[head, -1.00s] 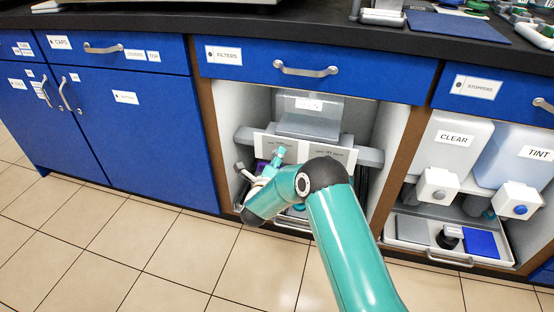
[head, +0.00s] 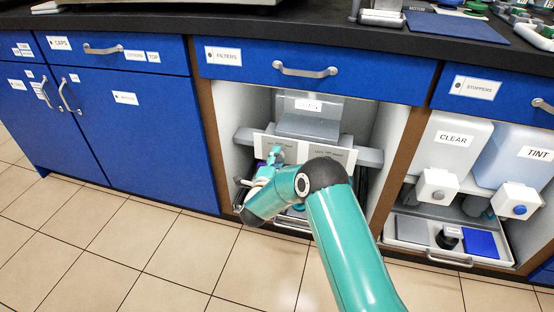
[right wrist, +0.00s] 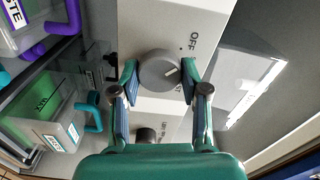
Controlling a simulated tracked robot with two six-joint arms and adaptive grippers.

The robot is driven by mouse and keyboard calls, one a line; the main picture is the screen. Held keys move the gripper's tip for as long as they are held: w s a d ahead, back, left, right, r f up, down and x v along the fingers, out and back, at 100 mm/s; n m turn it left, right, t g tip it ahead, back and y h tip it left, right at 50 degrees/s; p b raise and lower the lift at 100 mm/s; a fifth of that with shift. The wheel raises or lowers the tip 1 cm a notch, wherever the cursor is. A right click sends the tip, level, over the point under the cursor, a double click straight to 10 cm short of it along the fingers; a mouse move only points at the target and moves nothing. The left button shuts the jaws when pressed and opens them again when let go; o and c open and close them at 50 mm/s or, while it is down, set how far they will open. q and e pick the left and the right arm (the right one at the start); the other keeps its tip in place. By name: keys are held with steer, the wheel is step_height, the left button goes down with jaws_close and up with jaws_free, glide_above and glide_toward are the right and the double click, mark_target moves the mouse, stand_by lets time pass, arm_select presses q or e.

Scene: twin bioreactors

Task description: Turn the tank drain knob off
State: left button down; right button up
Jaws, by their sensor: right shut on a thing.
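The grey round drain knob (right wrist: 155,71) sits on a pale panel in the right wrist view. Its white pointer mark faces right and slightly up, below the printed word OFF. My right gripper (right wrist: 160,78) is shut on the knob, one finger on each side. In the head view my right gripper (head: 275,158) is at the left part of the white control panel (head: 335,155), in the open middle bay. There the knob is hidden behind the gripper. A grey tank (head: 311,116) stands behind the panel. My left gripper is not in view.
A second, dark knob (right wrist: 147,135) sits on the same panel. Bins with purple and teal handles are close by at the left of the right wrist view. The CLEAR container (head: 455,140) and TINT container (head: 525,155) stand in the right bay.

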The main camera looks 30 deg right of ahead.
steer(key=shift+w+a+f, duration=0.1)
steer(key=shift+a, duration=0.2)
steer(key=o, duration=0.9)
steer(key=shift+c, duration=0.2)
steer(key=shift+o, duration=1.4)
steer(key=shift+d, duration=0.1)
steer(key=shift+d, duration=0.1)
steer(key=v, duration=1.2)
steer(key=shift+d, duration=0.1)
